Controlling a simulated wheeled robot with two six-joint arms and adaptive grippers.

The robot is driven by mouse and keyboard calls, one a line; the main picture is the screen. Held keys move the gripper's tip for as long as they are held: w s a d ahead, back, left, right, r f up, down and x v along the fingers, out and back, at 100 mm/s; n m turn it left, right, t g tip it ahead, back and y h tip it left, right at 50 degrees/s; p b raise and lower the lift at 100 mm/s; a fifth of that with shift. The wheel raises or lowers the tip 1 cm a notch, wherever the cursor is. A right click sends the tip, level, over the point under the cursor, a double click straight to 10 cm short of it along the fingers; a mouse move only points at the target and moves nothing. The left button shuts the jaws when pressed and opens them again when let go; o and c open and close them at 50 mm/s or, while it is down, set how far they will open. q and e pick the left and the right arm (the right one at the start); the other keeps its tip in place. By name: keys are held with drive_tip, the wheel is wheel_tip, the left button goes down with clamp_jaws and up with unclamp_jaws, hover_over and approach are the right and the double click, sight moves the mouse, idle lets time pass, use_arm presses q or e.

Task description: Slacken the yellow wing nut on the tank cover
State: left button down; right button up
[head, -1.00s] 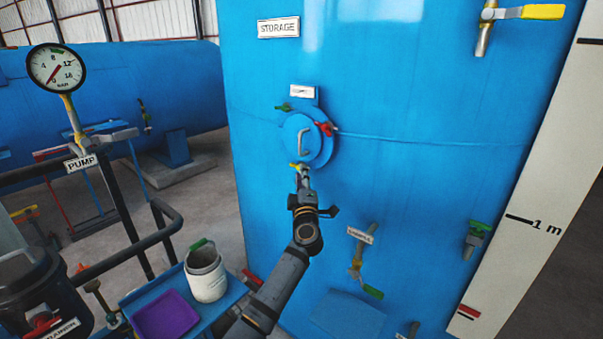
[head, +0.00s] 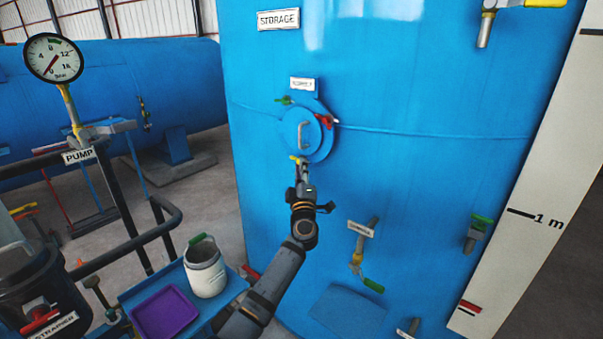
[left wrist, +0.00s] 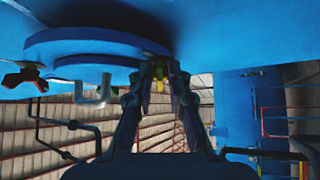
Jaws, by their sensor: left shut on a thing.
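The round blue tank cover (head: 296,141) sits on the front of the blue storage tank (head: 400,190), with a grey handle (head: 302,134) on it. The yellow wing nut (head: 294,158) is at the cover's lower edge. A green wing nut (head: 284,100) is at the upper left and a red one (head: 328,121) at the right. My left gripper (head: 301,164) reaches up from below and is shut on the yellow wing nut. In the left wrist view its fingertips (left wrist: 159,75) close around the yellow nut (left wrist: 159,84), which they partly hide. My right gripper is not in view.
A valve with a green handle (head: 370,283) sticks out of the tank below right of the cover. A blue side table with a purple tray (head: 165,313) and a white pot (head: 206,271) stands at lower left. Black railing (head: 130,250) runs at the left.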

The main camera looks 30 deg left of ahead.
use_arm(q)
drive_tip(key=c, duration=1.6)
unclamp_jaws()
drive_tip(key=shift+o, duration=0.2)
drive_tip(key=shift+s+d+f, duration=0.1)
drive_tip(key=v, duration=1.1)
drive_tip(key=shift+s+d, duration=0.25)
drive_tip(key=shift+s, duration=0.05)
drive_tip(key=shift+f, duration=0.15)
